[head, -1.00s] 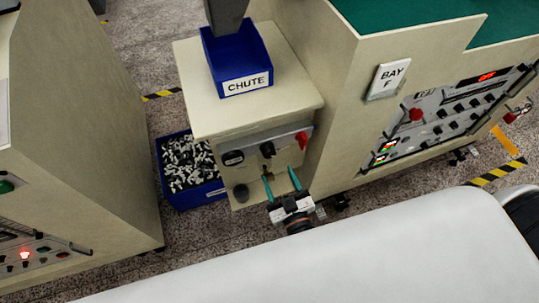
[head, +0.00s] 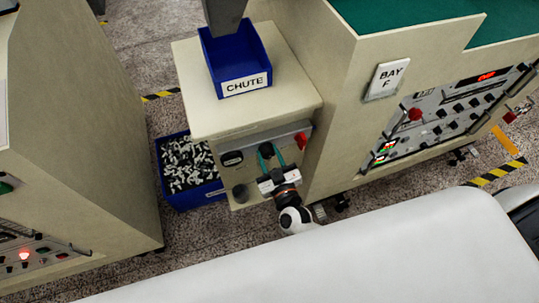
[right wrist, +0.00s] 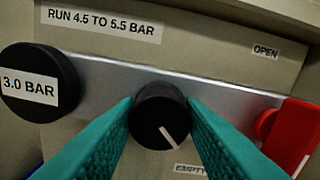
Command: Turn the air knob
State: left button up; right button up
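The black air knob (right wrist: 158,118) sits on a grey metal strip on the front of the beige chute cabinet. Its white pointer line slants down to the right in the right wrist view. My right gripper (right wrist: 160,108) has its two teal fingers on either side of the knob, close against its edges, and looks shut on it. In the head view the right gripper (head: 271,153) reaches up to the cabinet front, and its fingers partly cover the knob. A round black readout (right wrist: 38,84) left of the knob reads "3.0 BAR". My left gripper is out of view.
A red handle (right wrist: 290,135) is close to the right finger. A label (right wrist: 102,22) reads "RUN 4.5 TO 5.5 BAR". A blue CHUTE bin (head: 245,86) tops the cabinet. A blue crate (head: 195,198) of small parts stands on the floor, left. Bay F machine (head: 350,120) stands at right.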

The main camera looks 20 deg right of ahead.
jog(key=c, duration=0.3)
jog(key=shift+c, duration=0.2)
jog(key=m, duration=0.5)
jog(key=shift+m, duration=0.4)
jog(key=m, duration=0.3)
jog(key=shift+m, duration=2.2)
